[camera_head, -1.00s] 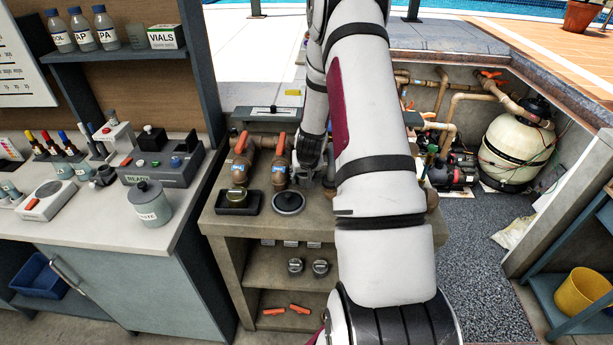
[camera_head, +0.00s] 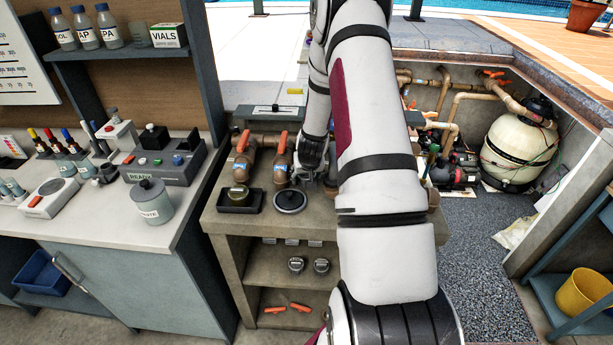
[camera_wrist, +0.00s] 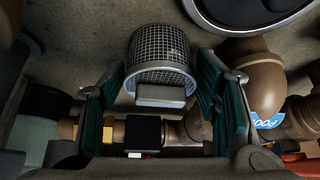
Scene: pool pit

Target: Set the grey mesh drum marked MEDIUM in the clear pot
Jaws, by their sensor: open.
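The grey mesh drum (camera_wrist: 158,50) shows in the wrist view, with a bright rim and a grey block (camera_wrist: 161,96) at its near end. No MEDIUM marking is readable. My gripper (camera_wrist: 162,76) is open, its green-padded fingers on either side of the drum's near end, with a visible gap at each side. In the head view my gripper (camera_head: 322,174) is low over the bench, partly hidden by my arm, and the drum cannot be made out. I cannot identify the clear pot in either view; my arm hides part of the bench.
A round dark lid (camera_head: 290,200) and a black tray (camera_head: 254,207) lie on the bench (camera_head: 222,222) left of my gripper. Brown pipes with orange-handled valves (camera_head: 281,145) stand behind them. Pipework (camera_wrist: 262,78) is also close to the right finger in the wrist view.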

